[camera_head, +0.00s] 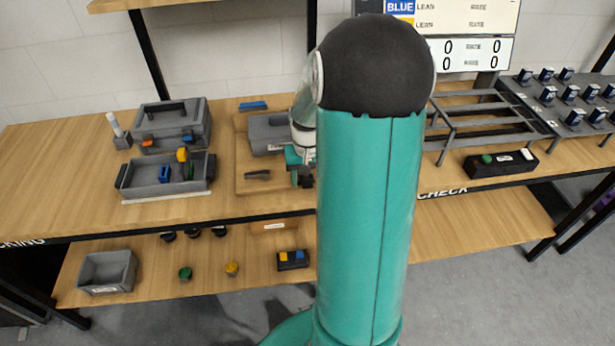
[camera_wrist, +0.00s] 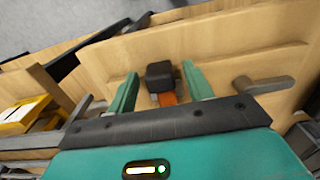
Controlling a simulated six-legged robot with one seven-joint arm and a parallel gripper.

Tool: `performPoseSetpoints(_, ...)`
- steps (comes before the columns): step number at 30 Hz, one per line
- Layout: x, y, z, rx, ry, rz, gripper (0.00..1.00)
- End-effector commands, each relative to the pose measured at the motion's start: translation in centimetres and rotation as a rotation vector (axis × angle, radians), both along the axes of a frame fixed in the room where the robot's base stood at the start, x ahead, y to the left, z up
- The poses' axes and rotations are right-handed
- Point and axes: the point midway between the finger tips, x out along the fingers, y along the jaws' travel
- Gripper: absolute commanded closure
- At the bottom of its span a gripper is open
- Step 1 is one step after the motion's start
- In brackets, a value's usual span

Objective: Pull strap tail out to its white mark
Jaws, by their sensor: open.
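In the wrist view, a short orange strap (camera_wrist: 168,99) shows between my fingers, with a black block (camera_wrist: 159,74) at its far end. My gripper (camera_wrist: 160,73) is open, with one green finger on each side of the black block and gaps between. No white mark is visible on the strap; its near part is hidden behind my gripper body. In the head view, my gripper (camera_head: 301,174) is low over the right side of a wooden board (camera_head: 241,150), mostly hidden by my arm. The strap cannot be made out there.
A grey device (camera_head: 267,132) and a dark lever (camera_head: 258,175) are on the board; a grey lever also shows in the wrist view (camera_wrist: 265,86). A grey tray (camera_head: 140,190) and grey case (camera_head: 183,118) stand left. Metal frames (camera_head: 480,120) stand right.

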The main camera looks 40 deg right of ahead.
Motion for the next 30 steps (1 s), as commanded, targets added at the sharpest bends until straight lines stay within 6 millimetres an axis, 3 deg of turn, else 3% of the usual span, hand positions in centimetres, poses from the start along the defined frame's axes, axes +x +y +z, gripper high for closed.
performPoseSetpoints(4,0.0,0.0,0.0,0.000,0.000,0.000,0.53)
performPoseSetpoints(11,0.0,0.0,0.1,0.000,0.000,0.000,0.98)
performPoseSetpoints(12,0.0,0.0,0.1,0.000,0.000,0.000,1.00)
performPoseSetpoints(17,-0.3,0.2,0.1,-0.001,0.000,0.001,1.00)
performPoseSetpoints(24,-2.4,1.7,0.1,-0.001,0.000,0.001,1.00)
performPoseSetpoints(30,-2.5,1.7,0.1,-0.001,-0.001,0.001,1.00)
